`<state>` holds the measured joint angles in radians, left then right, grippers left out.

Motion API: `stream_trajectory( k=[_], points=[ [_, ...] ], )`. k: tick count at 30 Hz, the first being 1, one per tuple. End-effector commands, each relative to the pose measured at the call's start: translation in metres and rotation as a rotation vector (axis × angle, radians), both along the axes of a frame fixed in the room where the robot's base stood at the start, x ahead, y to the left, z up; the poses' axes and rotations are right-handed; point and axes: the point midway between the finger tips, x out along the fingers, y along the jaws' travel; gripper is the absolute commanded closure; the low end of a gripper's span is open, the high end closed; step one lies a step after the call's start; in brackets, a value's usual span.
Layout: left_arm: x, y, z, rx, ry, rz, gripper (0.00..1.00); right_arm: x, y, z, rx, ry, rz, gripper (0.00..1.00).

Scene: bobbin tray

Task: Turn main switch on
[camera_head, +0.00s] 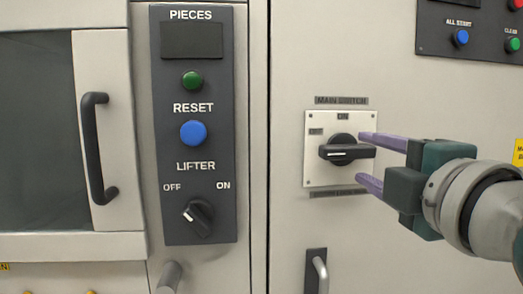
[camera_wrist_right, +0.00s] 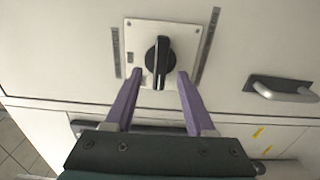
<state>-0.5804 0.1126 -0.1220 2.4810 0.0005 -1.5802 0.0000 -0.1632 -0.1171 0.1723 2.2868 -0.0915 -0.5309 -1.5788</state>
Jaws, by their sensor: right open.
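The main switch (camera_head: 345,151) is a black rotary handle on a pale square plate (camera_head: 317,174) on the machine's panel. Its handle lies horizontal, with its marked end pointing left toward the OFF label; the ON label is above it. My right gripper (camera_head: 365,160) is open, with its purple fingers reaching in from the right, one above and one below the handle's right end. In the right wrist view the switch handle (camera_wrist_right: 161,62) lies between and just beyond the two fingertips (camera_wrist_right: 160,73). I cannot tell if they touch it. My left gripper is not in view.
Left of the switch is a dark control panel (camera_head: 168,120) with a green button, a blue RESET button and a LIFTER knob (camera_head: 197,217). A door handle (camera_head: 93,148) is at far left. Another handle (camera_head: 320,274) is below the switch. A button panel (camera_head: 440,38) is at upper right.

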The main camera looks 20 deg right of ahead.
Motion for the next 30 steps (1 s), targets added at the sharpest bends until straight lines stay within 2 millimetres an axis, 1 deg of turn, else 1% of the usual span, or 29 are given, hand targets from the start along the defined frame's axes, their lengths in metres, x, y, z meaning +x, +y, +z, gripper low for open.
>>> stream_trajectory(
  k=[1,3,6,9,13,19,20,30],
  points=[
    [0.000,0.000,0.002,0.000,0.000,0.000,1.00,0.010,-0.002,0.002,0.001,-0.002,0.000,0.45],
    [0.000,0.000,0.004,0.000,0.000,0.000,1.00,0.021,-0.005,0.002,0.001,-0.002,0.000,0.45],
    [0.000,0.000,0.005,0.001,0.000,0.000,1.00,0.033,-0.008,0.000,0.002,0.001,0.000,0.45],
    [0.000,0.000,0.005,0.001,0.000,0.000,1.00,0.041,-0.010,0.000,0.001,0.001,0.000,0.45],
    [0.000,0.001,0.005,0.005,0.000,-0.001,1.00,0.045,-0.011,-0.001,0.000,0.002,0.000,0.45],
    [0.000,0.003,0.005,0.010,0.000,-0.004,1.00,0.045,-0.011,-0.001,0.000,0.001,0.000,0.45],
    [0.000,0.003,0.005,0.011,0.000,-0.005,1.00,0.045,-0.011,-0.001,0.000,0.001,0.000,0.47],
    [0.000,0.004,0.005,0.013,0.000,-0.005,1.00,0.045,-0.011,-0.001,0.001,0.002,0.001,0.85]
  ],
)
